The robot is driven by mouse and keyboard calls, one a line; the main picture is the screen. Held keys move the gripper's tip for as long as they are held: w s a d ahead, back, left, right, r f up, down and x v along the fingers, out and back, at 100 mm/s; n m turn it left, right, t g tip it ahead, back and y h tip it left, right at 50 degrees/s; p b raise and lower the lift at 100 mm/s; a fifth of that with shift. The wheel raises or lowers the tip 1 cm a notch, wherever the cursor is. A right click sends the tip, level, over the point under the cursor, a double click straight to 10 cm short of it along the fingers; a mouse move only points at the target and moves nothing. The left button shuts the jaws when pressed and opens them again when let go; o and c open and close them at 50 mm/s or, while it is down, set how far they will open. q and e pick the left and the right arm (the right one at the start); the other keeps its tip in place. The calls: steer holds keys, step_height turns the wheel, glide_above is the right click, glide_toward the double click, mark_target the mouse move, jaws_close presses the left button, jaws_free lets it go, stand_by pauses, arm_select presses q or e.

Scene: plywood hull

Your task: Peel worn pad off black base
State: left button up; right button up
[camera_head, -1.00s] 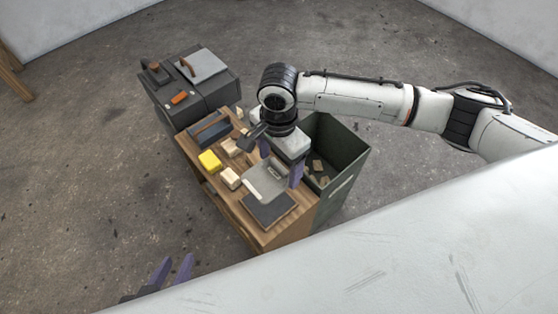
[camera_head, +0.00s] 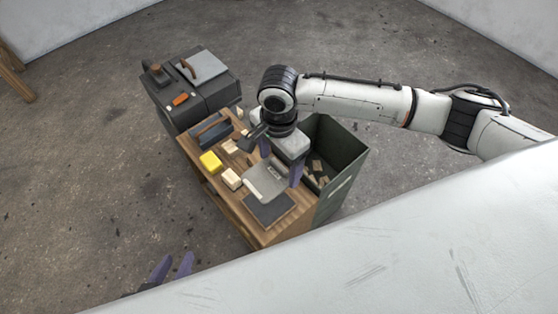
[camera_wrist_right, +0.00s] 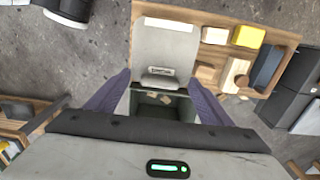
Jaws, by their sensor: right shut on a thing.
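A flat grey piece (camera_head: 262,184) with a small label lies over the wooden bench; it also shows in the right wrist view (camera_wrist_right: 165,45). A thin dark slab (camera_head: 269,209) lies flat on the bench just in front of the grey piece. I cannot tell for sure which is the worn pad and which the black base. My left gripper (camera_head: 178,256) is open and empty, low at the left, away from the bench.
The wooden bench (camera_head: 236,211) also carries a yellow block (camera_head: 210,162), pale blocks (camera_head: 231,179) and a dark handled tool (camera_head: 211,130). A dark open bin (camera_head: 345,150) with scraps stands at its right. A dark cabinet (camera_head: 172,108) stands behind.

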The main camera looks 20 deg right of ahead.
step_height(320, 180, up, 3)
steer(key=p, duration=0.4)
step_height(320, 180, up, 3)
steer(key=p, duration=0.4)
steer(key=shift+f, duration=0.15)
steer(key=shift+r+p, duration=0.7)
steer(key=shift+p, duration=0.5)
arm_select(q)
steer(key=shift+g+y, duration=0.3)
steer(key=shift+y, duration=0.1)
steer(key=r, duration=0.1)
steer(key=a+r, duration=0.1)
steer(key=s+r, duration=0.1)
steer(key=r, duration=0.1)
steer(key=shift+a, duration=0.4)
